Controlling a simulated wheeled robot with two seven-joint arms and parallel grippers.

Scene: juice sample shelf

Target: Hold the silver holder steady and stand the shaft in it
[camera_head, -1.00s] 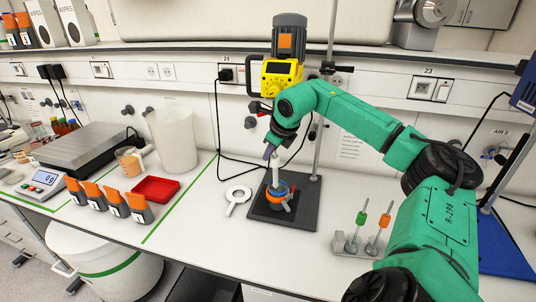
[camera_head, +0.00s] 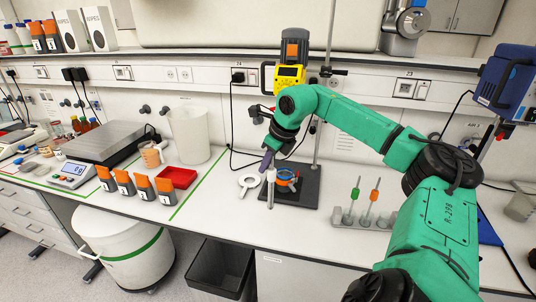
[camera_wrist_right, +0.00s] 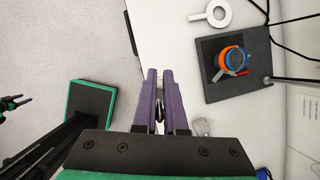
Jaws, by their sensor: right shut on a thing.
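The silver holder (camera_head: 362,221), a low grey block with round sockets, stands on the bench right of the dark stand plate. A shaft with a green top (camera_head: 353,198) and one with an orange top (camera_head: 373,199) stand in it. My right gripper (camera_head: 267,163) is shut on a pale shaft (camera_head: 270,186), which hangs upright in front of the stand plate, left of the holder. In the wrist view the right gripper's purple fingers (camera_wrist_right: 160,85) mostly hide the shaft; the holder (camera_wrist_right: 202,127) shows partly beside them. My left gripper (camera_wrist_right: 22,100) is small at the wrist view's left edge, its tips apart and empty.
A blue and orange vessel (camera_head: 287,182) stands on the dark plate (camera_head: 305,197) with its rod. A white ring with a handle (camera_head: 249,183) lies left of it. Bench between shaft and holder is clear.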

